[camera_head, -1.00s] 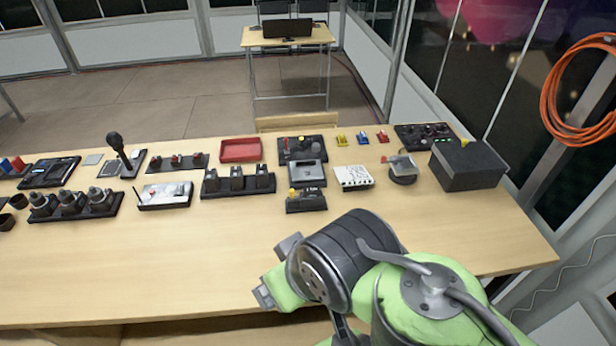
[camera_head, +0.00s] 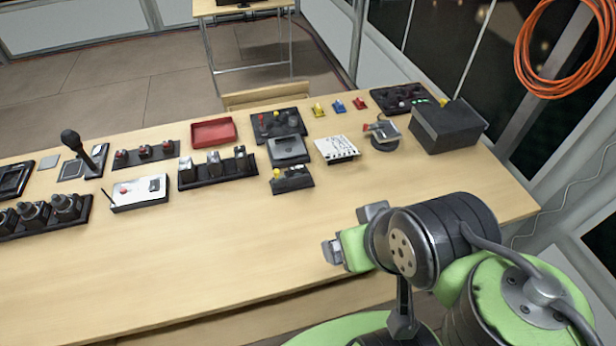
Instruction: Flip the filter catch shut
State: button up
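No part is plainly marked as the filter catch, and I cannot tell for sure which device carries it. One candidate is the round grey unit (camera_head: 384,141) with a raised bracket and a red part, at the right of the table. Its bracket looks raised, but the detail is too small to read. Another is the black block with a yellow knob (camera_head: 291,180), nearer the table's middle. My gripper (camera_head: 352,231) is over the front right part of the table, nearer me than both devices. Its two grey fingertips stand apart with nothing seen between them.
A black box (camera_head: 449,127) stands right of the round unit. A white panel (camera_head: 336,149), a grey-topped box (camera_head: 289,150) and a row of black switches (camera_head: 217,168) are to its left. The table's front (camera_head: 230,260) is bare. Orange cable (camera_head: 562,50) hangs at upper right.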

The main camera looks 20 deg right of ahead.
aim_at(276, 172)
jog(key=j+u, duration=0.35)
jog(key=j, duration=0.15)
jog(key=i+j+u, duration=0.1)
jog(key=j+u, duration=0.25)
jog(key=i+j+u, duration=0.15)
jog(key=j+u, duration=0.15)
jog(key=j, duration=0.25)
